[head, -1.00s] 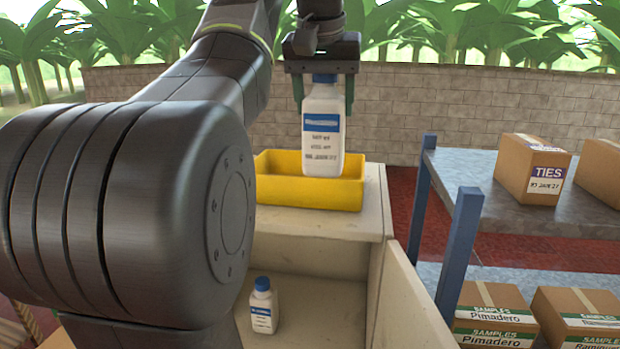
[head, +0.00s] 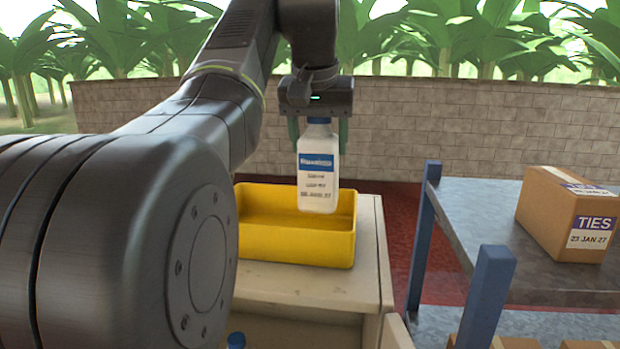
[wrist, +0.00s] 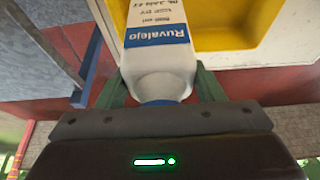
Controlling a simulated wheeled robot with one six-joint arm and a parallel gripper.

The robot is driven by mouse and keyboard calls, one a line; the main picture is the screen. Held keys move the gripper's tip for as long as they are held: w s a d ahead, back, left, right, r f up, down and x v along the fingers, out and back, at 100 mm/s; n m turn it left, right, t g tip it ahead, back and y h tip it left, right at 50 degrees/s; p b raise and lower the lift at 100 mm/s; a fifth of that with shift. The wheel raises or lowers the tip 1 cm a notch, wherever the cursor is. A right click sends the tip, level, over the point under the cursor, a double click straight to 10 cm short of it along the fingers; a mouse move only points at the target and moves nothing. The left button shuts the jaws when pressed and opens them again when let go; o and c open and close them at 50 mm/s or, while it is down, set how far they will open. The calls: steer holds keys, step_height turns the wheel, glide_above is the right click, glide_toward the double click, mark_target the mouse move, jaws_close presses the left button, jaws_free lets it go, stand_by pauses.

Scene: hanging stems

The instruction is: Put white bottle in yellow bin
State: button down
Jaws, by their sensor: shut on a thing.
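A white bottle (head: 318,172) with a blue cap and a blue-and-white label hangs upright from my gripper (head: 318,130). My gripper is shut on its top, near the cap. The bottle's lower end overlaps the yellow bin (head: 295,244) in the head view, near the bin's back right side; whether it is inside the rim is hard to tell. In the wrist view the bottle (wrist: 158,45) is between the green fingers (wrist: 165,90), with the yellow bin (wrist: 225,25) beyond it. A second bottle's blue cap (head: 236,340) shows at the bottom edge of the head view.
The yellow bin stands on a cream cabinet (head: 372,235). To the right is a grey shelf (head: 470,215) with blue posts (head: 485,295) and a TIES carton (head: 565,215). A brick wall (head: 420,125) stands behind.

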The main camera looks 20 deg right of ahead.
mark_target(319, 169)
steer(key=shift+w+f, duration=0.1)
steer(key=shift+f, duration=2.7)
steer(key=shift+f, duration=0.15)
steer(key=shift+c, duration=1.9)
jaws_free()
steer(key=shift+r, duration=0.2)
steer(key=v, duration=1.2)
steer(key=shift+f, duration=0.1)
